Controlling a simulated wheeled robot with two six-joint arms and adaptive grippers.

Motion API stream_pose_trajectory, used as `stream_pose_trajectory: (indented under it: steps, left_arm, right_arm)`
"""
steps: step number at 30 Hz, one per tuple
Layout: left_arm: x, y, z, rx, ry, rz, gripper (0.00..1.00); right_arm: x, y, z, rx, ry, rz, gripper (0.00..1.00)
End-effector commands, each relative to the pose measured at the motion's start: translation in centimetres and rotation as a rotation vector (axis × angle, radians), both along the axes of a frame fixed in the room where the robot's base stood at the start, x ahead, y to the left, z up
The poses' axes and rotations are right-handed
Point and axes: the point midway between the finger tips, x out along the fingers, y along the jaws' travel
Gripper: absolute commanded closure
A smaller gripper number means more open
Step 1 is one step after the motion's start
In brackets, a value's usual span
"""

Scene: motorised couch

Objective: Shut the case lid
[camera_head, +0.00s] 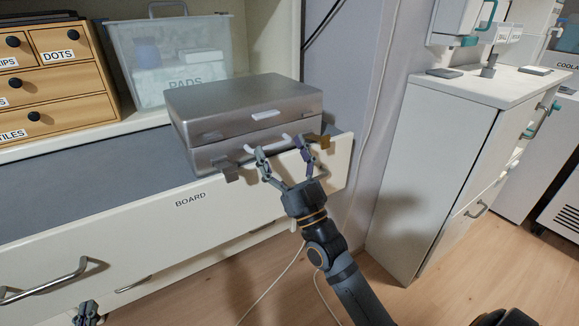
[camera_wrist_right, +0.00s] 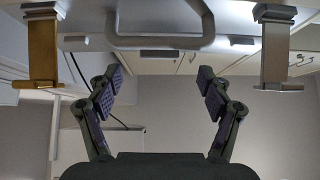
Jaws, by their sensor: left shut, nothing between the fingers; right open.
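The silver case (camera_head: 243,97) sits on the pull-out board, its lid lying down over its base with a dark seam between them. The case's front handle (camera_head: 270,143) also shows in the right wrist view (camera_wrist_right: 160,44). A silver latch (camera_head: 229,170) and a brass latch (camera_head: 318,140) stick out at the front, not pressed flat; the wrist view shows the brass one (camera_wrist_right: 42,52) and the silver one (camera_wrist_right: 275,52). My right gripper (camera_head: 281,149) is open in front of the handle, nothing between its fingers. My left gripper (camera_head: 88,312) is shut and empty at the bottom left, partly cut off.
The board (camera_head: 90,175) has bare room left of the case. Behind stand a clear PADS bin (camera_head: 125,50) and a wooden drawer unit (camera_head: 65,76). A drawer handle (camera_head: 42,282) sticks out at lower left. A white cabinet (camera_head: 440,160) stands to the right.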

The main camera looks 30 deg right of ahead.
Motion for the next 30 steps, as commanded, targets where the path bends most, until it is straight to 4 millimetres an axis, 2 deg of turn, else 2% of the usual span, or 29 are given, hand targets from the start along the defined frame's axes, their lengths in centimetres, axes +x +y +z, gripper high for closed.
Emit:
stream_pose_trajectory:
  steps: [3, 10, 30]
  left_arm:
    - [0.0, 0.0, 0.0, 0.000, 0.000, 0.000, 1.00]
    - [0.0, 0.0, 0.0, 0.000, 0.000, 0.000, 1.00]
    - [0.0, 0.0, 0.0, 0.000, 0.000, 0.000, 1.00]
  right_arm:
    - [-2.1, -0.2, -2.1, -0.001, 0.007, 0.001, 0.21]
    - [-4.3, -0.4, -4.0, -0.001, 0.003, 0.001, 0.21]
    - [-4.6, -0.4, -4.2, 0.001, 0.001, 0.001, 0.21]
